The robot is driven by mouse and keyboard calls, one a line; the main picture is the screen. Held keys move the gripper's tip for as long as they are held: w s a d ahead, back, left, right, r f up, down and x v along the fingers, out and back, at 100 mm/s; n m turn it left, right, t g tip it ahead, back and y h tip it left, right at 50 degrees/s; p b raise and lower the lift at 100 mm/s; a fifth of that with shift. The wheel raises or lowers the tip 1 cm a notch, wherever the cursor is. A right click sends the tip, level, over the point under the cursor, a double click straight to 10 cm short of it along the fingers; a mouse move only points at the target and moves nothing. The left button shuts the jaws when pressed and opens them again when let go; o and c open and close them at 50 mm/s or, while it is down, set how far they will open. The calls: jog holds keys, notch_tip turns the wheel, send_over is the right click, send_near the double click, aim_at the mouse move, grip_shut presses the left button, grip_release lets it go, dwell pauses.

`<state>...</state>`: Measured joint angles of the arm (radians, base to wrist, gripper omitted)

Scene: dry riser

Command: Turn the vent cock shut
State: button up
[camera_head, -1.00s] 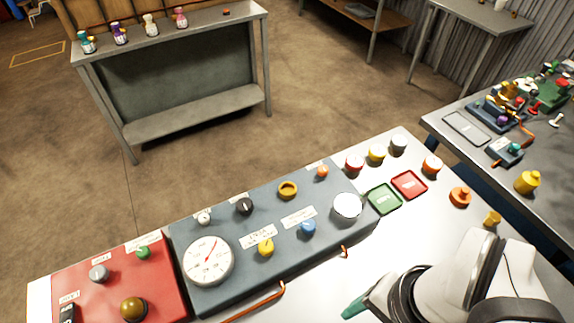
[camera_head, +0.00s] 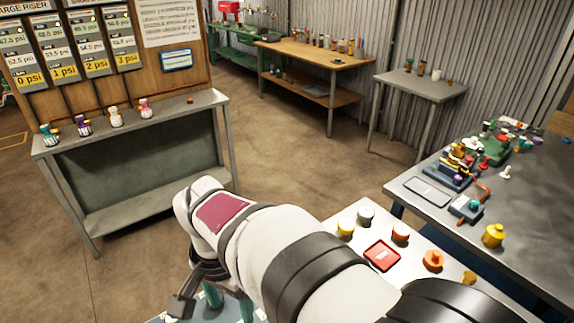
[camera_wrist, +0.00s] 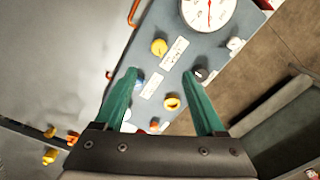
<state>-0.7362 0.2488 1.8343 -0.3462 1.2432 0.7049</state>
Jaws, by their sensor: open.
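My gripper (camera_wrist: 159,73) is open and empty above the grey-blue panel, its two green fingers pointing at it in the wrist view. The panel carries a yellow knob (camera_wrist: 159,47), a dark knob (camera_wrist: 201,75) by the right finger, a blue knob (camera_wrist: 138,80) partly behind the left finger, and an orange-yellow ring-shaped knob (camera_wrist: 172,103) between the fingers. The labels are too blurred to read, so I cannot tell which knob is the vent cock. In the head view my arm hides nearly all of the panel.
A round gauge (camera_wrist: 208,12) and a small white knob (camera_wrist: 234,43) sit on the panel. An orange pipe (camera_wrist: 133,14) runs along its edge. A red tray (camera_head: 382,255) and several coloured knobs lie right of my arm. A cluttered side table (camera_head: 425,195) stands further right.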

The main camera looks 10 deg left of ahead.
notch_tip(320, 180, down, 14)
jog(key=shift+d+f, duration=0.1)
jog(key=shift+f, duration=0.05)
jog(key=shift+c, duration=0.2)
grip_shut()
